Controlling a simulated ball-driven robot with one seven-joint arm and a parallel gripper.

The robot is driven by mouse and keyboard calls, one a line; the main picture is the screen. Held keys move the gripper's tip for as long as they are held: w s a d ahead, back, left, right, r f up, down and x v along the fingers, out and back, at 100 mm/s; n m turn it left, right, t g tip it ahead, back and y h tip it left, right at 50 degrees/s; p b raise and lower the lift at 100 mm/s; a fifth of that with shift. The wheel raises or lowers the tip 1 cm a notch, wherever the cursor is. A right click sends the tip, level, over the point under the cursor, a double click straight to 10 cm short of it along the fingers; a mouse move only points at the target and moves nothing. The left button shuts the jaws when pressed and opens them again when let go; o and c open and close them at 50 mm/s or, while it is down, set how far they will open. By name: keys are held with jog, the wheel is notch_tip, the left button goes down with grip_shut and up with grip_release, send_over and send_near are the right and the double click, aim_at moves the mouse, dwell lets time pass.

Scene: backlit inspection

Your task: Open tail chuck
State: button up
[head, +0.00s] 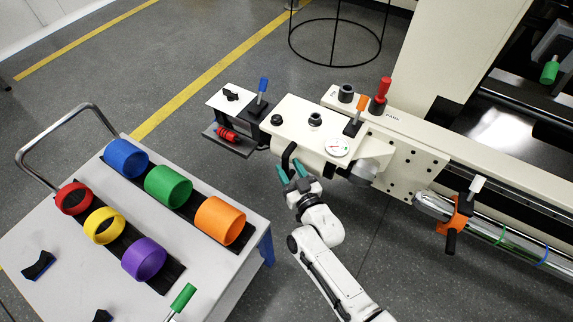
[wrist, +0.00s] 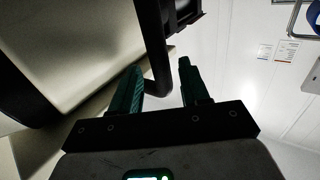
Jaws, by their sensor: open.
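The cream machine end (head: 305,125) stands at upper centre in the head view, with a grey cylindrical part (head: 368,170) at its right that may be the tail chuck; I cannot tell for sure. A bent black handle (head: 288,155) hangs at its near left side. My gripper (head: 292,171) is open, its teal fingers just at the handle's lower end. In the wrist view the black handle (wrist: 152,45) comes down from the top, and its bent end lies between the two fingertips. I cannot tell whether the fingers touch it.
A grey cart (head: 215,275) with coloured rings such as the orange ring (head: 220,221) stands at left. Blue (head: 263,85), orange (head: 361,103) and red (head: 383,88) levers rise from the machine. Floor between cart and machine is clear.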

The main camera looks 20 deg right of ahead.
jog(key=shift+w+a+b, duration=0.1)
jog(key=shift+w+b, duration=0.25)
jog(key=shift+w, duration=1.1)
grip_shut()
